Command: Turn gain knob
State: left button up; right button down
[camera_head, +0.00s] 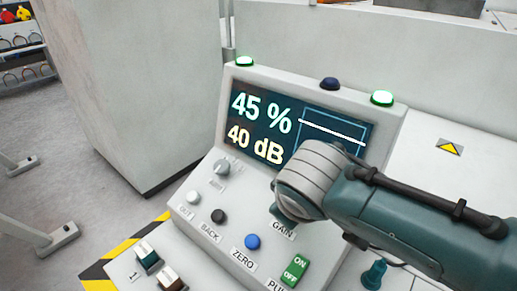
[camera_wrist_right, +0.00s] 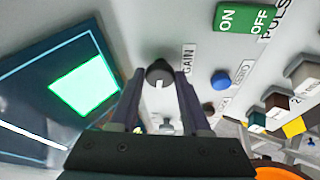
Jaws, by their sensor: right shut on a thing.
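The gain knob (camera_wrist_right: 158,73) is a dark round knob with a pale marker, next to the GAIN label (camera_wrist_right: 187,59) on the white console panel. My right gripper (camera_wrist_right: 159,80) has its two fingers on either side of the knob, shut on it. In the head view my right wrist and forearm cover the knob and the fingers; the GAIN label (camera_head: 283,229) shows just below the wrist. The console screen (camera_head: 290,130) reads 45 % and 40 dB, with a white line in a blue frame. My left gripper is in neither view.
A grey knob (camera_head: 222,167) sits left of my wrist. Below are white, black and blue buttons (camera_head: 252,241) and the green ON/OFF switch (camera_head: 295,271). Lit green lamps (camera_head: 382,98) and a dark lamp (camera_head: 330,84) top the console. A teal knob (camera_head: 374,275) stands beneath my forearm.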

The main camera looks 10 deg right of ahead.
jog(key=shift+a+f+m+h+b, duration=0.1)
jog(key=shift+m+h+b, duration=0.5)
jog(key=shift+m, duration=1.4)
jog(key=shift+c, duration=1.8)
grip_release()
jog(key=shift+s+a+r, duration=0.1)
jog(key=shift+s+r, duration=0.05)
jog(key=shift+r, duration=0.2)
jog(key=p+v, duration=0.3)
jog(key=v, duration=0.6)
jog(key=shift+s+p, duration=0.3)
jog(key=shift+p, duration=0.05)
